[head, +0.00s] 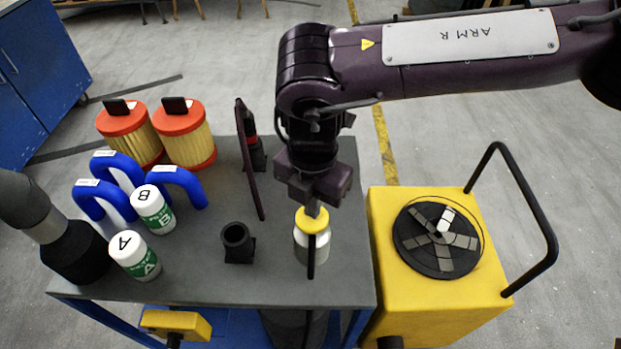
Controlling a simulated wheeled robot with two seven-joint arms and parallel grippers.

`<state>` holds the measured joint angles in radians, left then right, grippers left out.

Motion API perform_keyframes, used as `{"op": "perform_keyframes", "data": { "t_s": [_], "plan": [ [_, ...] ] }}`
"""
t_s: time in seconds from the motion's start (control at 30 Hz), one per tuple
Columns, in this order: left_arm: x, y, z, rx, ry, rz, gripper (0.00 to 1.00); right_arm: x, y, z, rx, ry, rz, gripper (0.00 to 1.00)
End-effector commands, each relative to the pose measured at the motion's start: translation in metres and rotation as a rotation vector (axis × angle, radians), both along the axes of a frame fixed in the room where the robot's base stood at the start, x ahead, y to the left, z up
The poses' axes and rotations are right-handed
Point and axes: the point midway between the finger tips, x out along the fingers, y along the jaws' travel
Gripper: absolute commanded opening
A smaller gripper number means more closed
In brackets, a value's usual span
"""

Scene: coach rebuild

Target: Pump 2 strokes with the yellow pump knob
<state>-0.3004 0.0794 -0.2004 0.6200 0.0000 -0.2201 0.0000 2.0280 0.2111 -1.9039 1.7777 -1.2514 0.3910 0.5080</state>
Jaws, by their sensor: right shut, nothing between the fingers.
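The yellow pump knob (312,219) sits on top of a pale grey, round pump body (301,241) near the right edge of the grey table. A dark bar hangs down in front of the pump body and hides part of it. My right gripper (313,208) comes down from above with its fingers shut and empty. Its tips are at the top of the knob; contact cannot be told for sure. My left gripper is not in view.
White bottles A (135,256) and B (153,209), blue hoses (178,183), orange-capped filters (184,134) and a black cup (237,243) stand left on the table (200,285). A yellow cart (385,215) with a black handle stands right.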

Motion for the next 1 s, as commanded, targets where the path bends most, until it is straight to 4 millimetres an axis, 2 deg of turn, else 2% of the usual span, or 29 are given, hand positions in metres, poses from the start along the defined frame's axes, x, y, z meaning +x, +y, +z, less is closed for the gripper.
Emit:
{"op": "perform_keyframes", "data": {
  "t_s": [0.17,1.0],
  "plan": [
    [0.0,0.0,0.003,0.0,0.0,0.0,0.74,-0.002,-0.001,0.001,-0.003,0.004,0.002,0.0],
    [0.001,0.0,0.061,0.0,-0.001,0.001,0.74,-0.001,0.0,0.079,-0.001,0.002,0.001,0.0]
  ]
}}
